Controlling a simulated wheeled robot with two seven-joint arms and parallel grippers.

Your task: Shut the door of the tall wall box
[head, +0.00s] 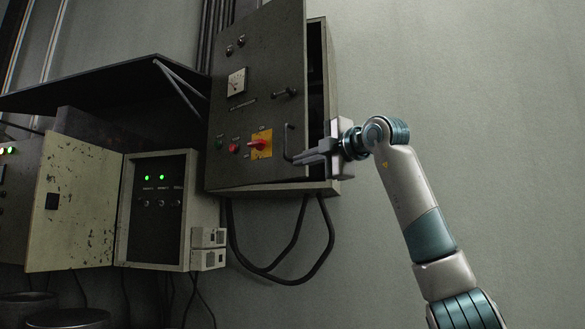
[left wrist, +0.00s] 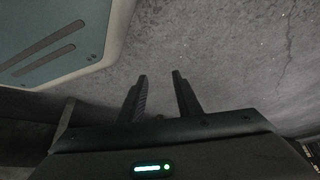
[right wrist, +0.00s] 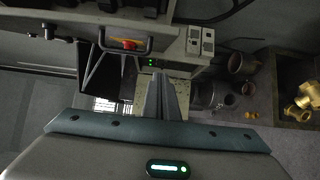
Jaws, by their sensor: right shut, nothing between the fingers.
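The tall wall box (head: 332,100) hangs on the wall in the head view. Its dark door (head: 262,80) is hinged on the left and stands ajar, with a dark gap along its right side. A bent bar handle (head: 288,140) is low on the door's right part; it also shows in the right wrist view (right wrist: 124,52). My right gripper (head: 297,158) is shut and empty, its tips beside the handle's lower end; I cannot tell whether they touch. The shut fingers also show in the right wrist view (right wrist: 157,80). My left gripper (left wrist: 160,76) is open and empty above grey floor.
A smaller box (head: 158,210) with its pale door (head: 72,205) swung open is at lower left. A dark shelf (head: 110,85) juts out above it. Black cables (head: 275,275) loop under the tall box. The wall at right is clear.

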